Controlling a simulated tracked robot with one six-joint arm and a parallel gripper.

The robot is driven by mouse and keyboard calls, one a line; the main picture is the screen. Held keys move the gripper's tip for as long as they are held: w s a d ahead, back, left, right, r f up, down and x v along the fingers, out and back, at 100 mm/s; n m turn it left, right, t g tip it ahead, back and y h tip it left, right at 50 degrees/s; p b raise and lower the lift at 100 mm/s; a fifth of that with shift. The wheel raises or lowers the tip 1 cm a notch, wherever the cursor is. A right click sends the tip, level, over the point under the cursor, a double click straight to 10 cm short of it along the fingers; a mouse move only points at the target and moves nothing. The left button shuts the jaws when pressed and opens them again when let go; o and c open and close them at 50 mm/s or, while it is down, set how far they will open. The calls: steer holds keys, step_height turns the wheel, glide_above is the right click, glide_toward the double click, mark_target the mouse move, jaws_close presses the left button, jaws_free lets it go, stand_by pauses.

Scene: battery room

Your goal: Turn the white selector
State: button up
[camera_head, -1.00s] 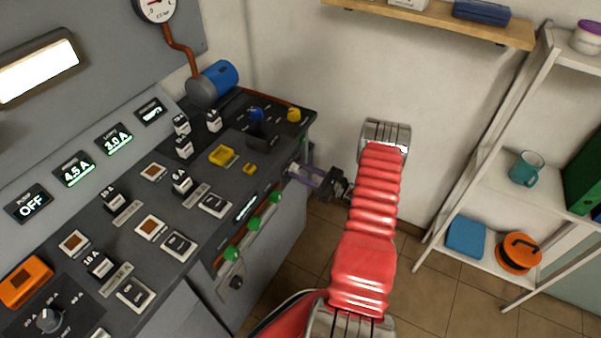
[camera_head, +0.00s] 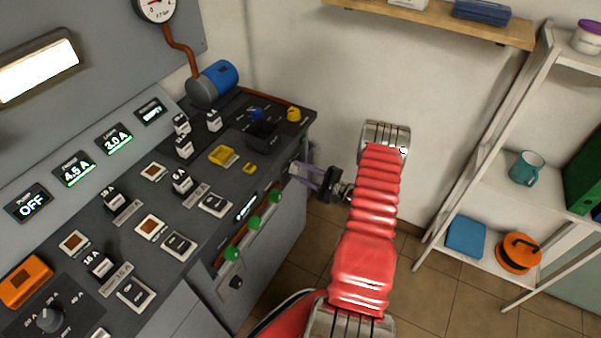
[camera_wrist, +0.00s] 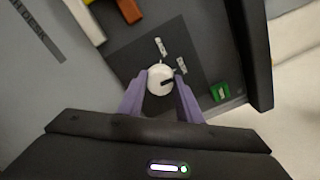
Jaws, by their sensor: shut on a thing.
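The white selector (camera_wrist: 160,79) shows in the wrist view as a round white knob with a dark pointer mark on a dark panel (camera_wrist: 205,62). Two small white labels sit beside it. The purple fingers of my gripper (camera_wrist: 159,90) stand on both sides of the selector and are shut on it. In the head view my gripper (camera_head: 303,177) is at the right front face of the grey console (camera_head: 265,225), below its top edge. The selector is hidden in that view.
A small green part (camera_wrist: 220,92) lies right of the selector, and an orange part (camera_wrist: 130,10) lies above it. Green knobs (camera_head: 254,222) line the console's front left of my gripper. A white shelf rack (camera_head: 470,165) stands at the right. Tiled floor is clear between.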

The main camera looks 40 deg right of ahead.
steer(key=shift+a+f, duration=0.1)
steer(key=shift+a, duration=0.1)
stand_by(0.3)
steer(key=o, duration=1)
steer(key=shift+d, duration=0.1)
steer(key=shift+o, duration=0.2)
steer(key=v, duration=1.4)
